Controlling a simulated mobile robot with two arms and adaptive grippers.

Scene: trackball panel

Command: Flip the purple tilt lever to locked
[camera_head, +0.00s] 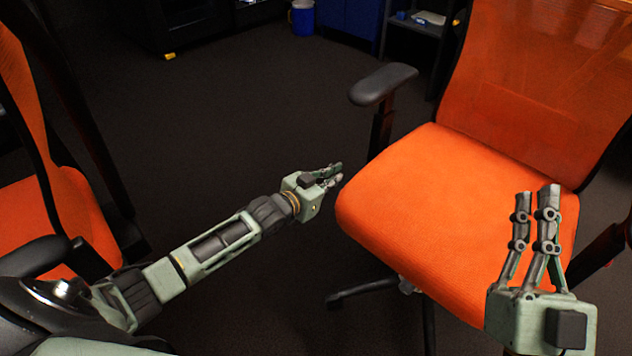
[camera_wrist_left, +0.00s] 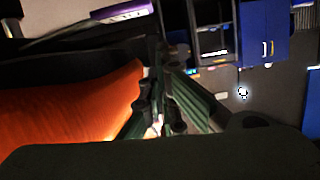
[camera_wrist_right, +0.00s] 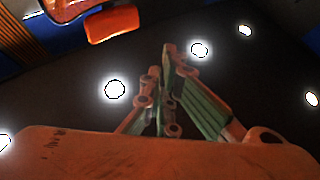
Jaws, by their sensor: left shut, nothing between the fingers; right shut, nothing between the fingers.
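A purple lever-like piece (camera_wrist_left: 122,12) with a small pale marking shows at the top of the left wrist view, at the end of a dark bar; its position cannot be told. It is not seen in the head view. The orange office chair (camera_head: 430,190) stands at the right. My left gripper (camera_head: 337,173) is shut and empty, just left of the seat's edge. It also shows in the left wrist view (camera_wrist_left: 160,85), apart from the purple piece. My right gripper (camera_head: 538,192) is shut and empty, in front of the seat's right part, fingers pointing up.
The chair's black armrest (camera_head: 383,84) rises beyond my left gripper. A second orange chair (camera_head: 40,210) stands at the left. Blue cabinets (camera_head: 350,18) and a blue bin (camera_head: 302,17) are at the back. The dark floor (camera_head: 240,120) between the chairs is clear.

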